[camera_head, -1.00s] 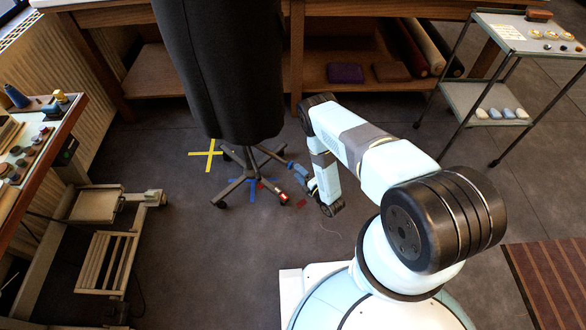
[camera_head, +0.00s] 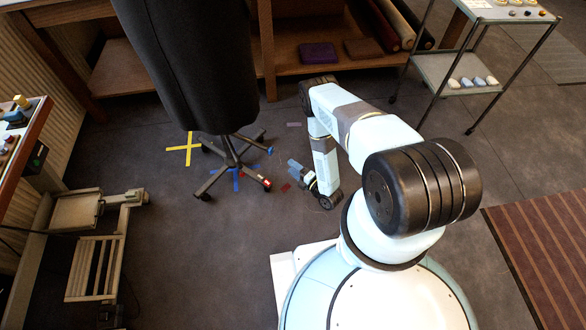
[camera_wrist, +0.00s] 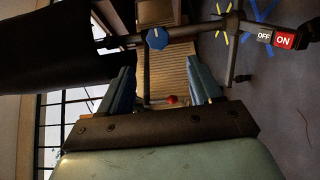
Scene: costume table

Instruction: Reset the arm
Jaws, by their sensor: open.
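My gripper (camera_head: 297,170) hangs low over the floor at the end of my folded arm, to the right of a dark dress form's wheeled stand (camera_head: 228,160). In the wrist view my gripper (camera_wrist: 162,82) shows two blue fingers wide apart with nothing held between them. Beyond the fingers are a stand pole with a blue knob (camera_wrist: 157,39) and a red and white OFF/ON switch (camera_wrist: 284,40). A small red round thing (camera_wrist: 172,99) shows between the fingertips, farther off.
The black dress form (camera_head: 190,65) stands ahead left. A grey trolley (camera_head: 440,72) is at the back right, and a wooden workbench (camera_head: 265,50) spans the back. A low beige frame (camera_head: 95,250) is at the left. A striped rug (camera_head: 550,235) lies right.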

